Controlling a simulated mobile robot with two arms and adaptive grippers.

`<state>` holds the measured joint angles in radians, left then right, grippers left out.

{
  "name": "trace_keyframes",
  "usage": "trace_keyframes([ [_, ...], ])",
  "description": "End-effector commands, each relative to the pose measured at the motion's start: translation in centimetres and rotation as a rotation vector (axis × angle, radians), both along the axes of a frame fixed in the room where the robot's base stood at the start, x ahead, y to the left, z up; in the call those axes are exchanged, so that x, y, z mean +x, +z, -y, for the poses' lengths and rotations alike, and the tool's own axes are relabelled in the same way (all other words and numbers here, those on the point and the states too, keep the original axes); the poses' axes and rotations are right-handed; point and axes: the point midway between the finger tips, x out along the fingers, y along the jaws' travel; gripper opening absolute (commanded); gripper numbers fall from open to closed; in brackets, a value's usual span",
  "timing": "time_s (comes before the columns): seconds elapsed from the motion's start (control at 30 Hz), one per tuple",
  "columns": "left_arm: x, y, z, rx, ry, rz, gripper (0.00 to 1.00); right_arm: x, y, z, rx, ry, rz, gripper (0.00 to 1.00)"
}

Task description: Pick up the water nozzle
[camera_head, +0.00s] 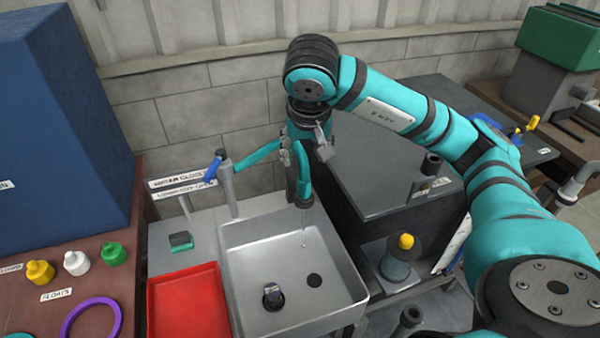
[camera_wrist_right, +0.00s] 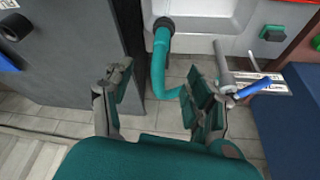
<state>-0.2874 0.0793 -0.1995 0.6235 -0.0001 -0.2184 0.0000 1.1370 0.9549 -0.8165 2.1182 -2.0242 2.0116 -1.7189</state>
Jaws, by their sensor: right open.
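The water nozzle (camera_head: 304,190) is a teal curved pipe with a dark downward tip, above the grey sink. Its arm comes from a grey post (camera_head: 229,190) with a blue lever (camera_head: 212,167). In the right wrist view the nozzle (camera_wrist_right: 159,65) runs up to its dark tip, and the post (camera_wrist_right: 222,62) is at right. My right gripper (camera_head: 305,150) reaches down from above at the pipe's bend. In the wrist view its fingers (camera_wrist_right: 160,98) are spread and the pipe passes between or just beyond them; contact cannot be told. My left gripper is out of view.
The sink (camera_head: 245,235) holds a small black cylindrical piece (camera_head: 272,295). A red tray (camera_head: 183,305) lies at left. A dark cabinet (camera_head: 390,160) stands close on the right. A blue box (camera_head: 60,120) and coloured floats (camera_head: 77,262) are at far left.

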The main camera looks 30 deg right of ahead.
Motion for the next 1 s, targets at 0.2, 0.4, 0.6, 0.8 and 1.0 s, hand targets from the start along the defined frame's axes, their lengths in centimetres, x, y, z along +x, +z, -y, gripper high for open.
trace_keyframes([
  [0.2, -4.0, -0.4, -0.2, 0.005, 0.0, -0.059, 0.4, 1.4, -4.4, 0.9, 0.003, -0.002, -0.008, 0.56],
  [0.4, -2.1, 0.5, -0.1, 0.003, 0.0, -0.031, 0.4, 2.6, -7.4, 1.6, 0.004, -0.002, -0.005, 0.56],
  [0.6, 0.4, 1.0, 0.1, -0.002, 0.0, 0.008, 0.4, 3.1, -8.7, 1.9, 0.002, -0.001, -0.002, 0.56],
  [0.8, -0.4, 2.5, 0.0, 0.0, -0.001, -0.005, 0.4, 4.1, -11.0, 2.6, 0.004, -0.002, -0.007, 0.56],
  [1.0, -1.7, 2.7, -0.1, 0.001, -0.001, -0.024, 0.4, 5.0, -13.1, 3.0, 0.003, -0.001, -0.002, 0.56],
])
